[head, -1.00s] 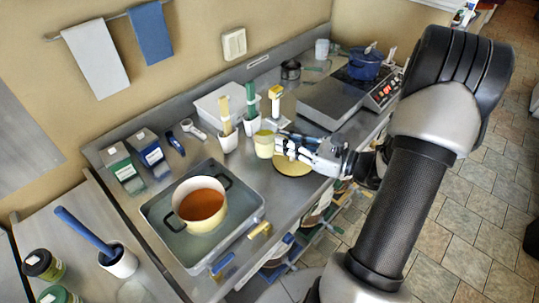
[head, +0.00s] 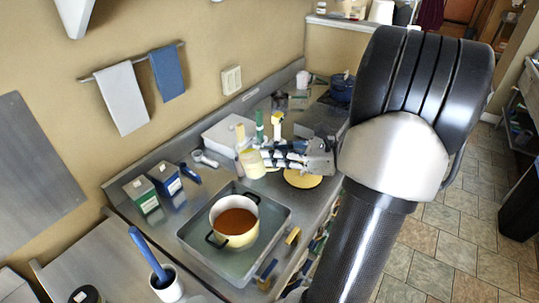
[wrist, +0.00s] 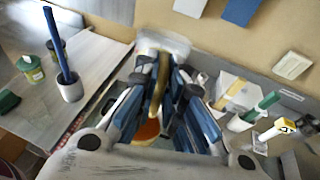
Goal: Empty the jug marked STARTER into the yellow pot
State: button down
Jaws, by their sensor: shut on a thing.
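The yellow pot (head: 240,241), with dark handles and orange-brown contents, stands in a grey tray on the counter. My gripper (head: 268,160) is shut on a small pale jug (head: 252,164) with yellowish contents. It holds the jug up, roughly upright, behind and slightly right of the pot in the head view. In the wrist view the jug (wrist: 165,43) is blurred beyond the blue fingers, its tan handle between them. Part of the pot's orange contents (wrist: 147,131) shows below. The jug's marking cannot be read.
The tray (head: 188,238) surrounds the pot. Two green and blue boxes (head: 143,194) stand left of it. A round yellow board (head: 303,181) lies right of the jug. Pots with upright tools (head: 277,127) and a white bin (head: 222,134) stand behind.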

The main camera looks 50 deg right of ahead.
notch_tip(320, 180, down, 13)
jog(key=g+h+b, duration=0.1)
jog(key=g+b, duration=0.3)
jog(key=b, duration=0.1)
jog(key=shift+w+a+f, duration=0.15)
jog(key=shift+w, duration=0.25)
jog(key=shift+w+g+p, duration=0.1)
jog(key=shift+g+p, duration=0.3)
jog(key=shift+w+a+f+g+h+p, duration=0.1)
jog(key=shift+w+f+g+h+p, duration=0.1)
jog(key=shift+f+g+h+p, duration=0.6)
jog(key=shift+w+r+y+p, duration=0.1)
jog(key=shift+r+y+p, duration=0.35)
jog(key=shift+p, duration=0.3)
jog(key=shift+w+a+f+g+h+p, duration=0.15)
jog(key=shift+g+p, duration=0.15)
jog(key=shift+p, duration=0.35)
jog(key=shift+w+r+g+h+p, duration=0.15)
jog(key=shift+g+p, duration=0.15)
jog(key=shift+p, duration=0.3)
jog(key=shift+f, duration=0.25)
